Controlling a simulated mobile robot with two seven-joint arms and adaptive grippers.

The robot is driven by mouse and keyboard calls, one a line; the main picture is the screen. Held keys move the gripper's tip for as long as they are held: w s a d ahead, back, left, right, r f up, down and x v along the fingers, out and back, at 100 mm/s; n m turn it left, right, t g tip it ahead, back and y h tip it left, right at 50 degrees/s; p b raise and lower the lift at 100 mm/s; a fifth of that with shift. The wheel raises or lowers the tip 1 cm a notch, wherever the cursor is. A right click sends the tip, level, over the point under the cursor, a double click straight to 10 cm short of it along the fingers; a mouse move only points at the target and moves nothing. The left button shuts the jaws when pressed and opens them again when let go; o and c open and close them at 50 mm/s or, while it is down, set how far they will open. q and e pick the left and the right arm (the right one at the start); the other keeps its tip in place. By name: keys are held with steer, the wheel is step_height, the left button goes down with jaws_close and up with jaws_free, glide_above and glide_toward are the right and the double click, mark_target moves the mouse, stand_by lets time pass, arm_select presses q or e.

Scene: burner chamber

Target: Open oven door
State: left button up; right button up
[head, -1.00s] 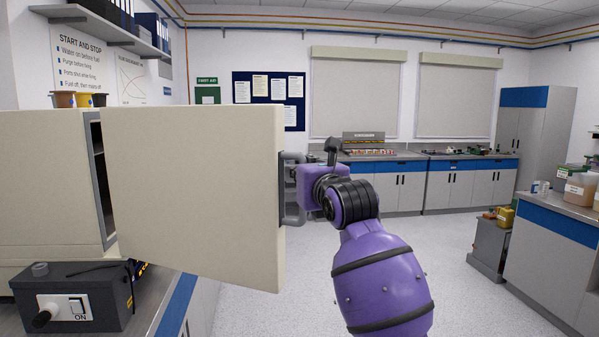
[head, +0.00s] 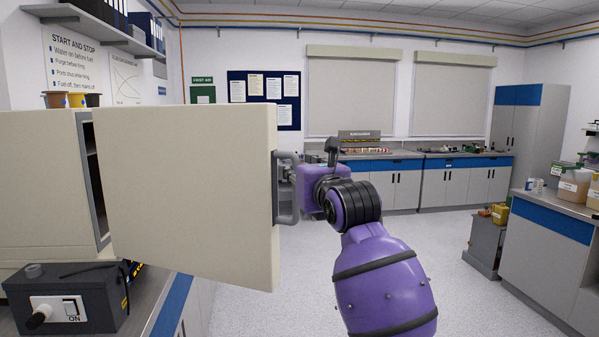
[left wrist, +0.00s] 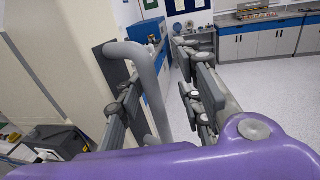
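The oven (head: 45,185) is a cream box at the left in the head view. Its cream door (head: 185,190) stands ajar, with a dark strip of the interior showing behind its left side. A grey bar handle (head: 287,205) is on the door's right edge, and it also shows in the left wrist view (left wrist: 150,75). My left gripper (left wrist: 157,72) has its fingers apart, one on each side of the handle bar. A gap shows between the bar and the right finger. My right gripper is out of view.
A dark switch box (head: 65,300) sits on the counter below the oven. A shelf with binders (head: 112,25) hangs above. Open floor (head: 400,240) lies right of the door. A counter with containers (head: 560,215) stands at the far right.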

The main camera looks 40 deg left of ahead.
arm_select(q)
steer(key=v, duration=0.6)
stand_by(0.3)
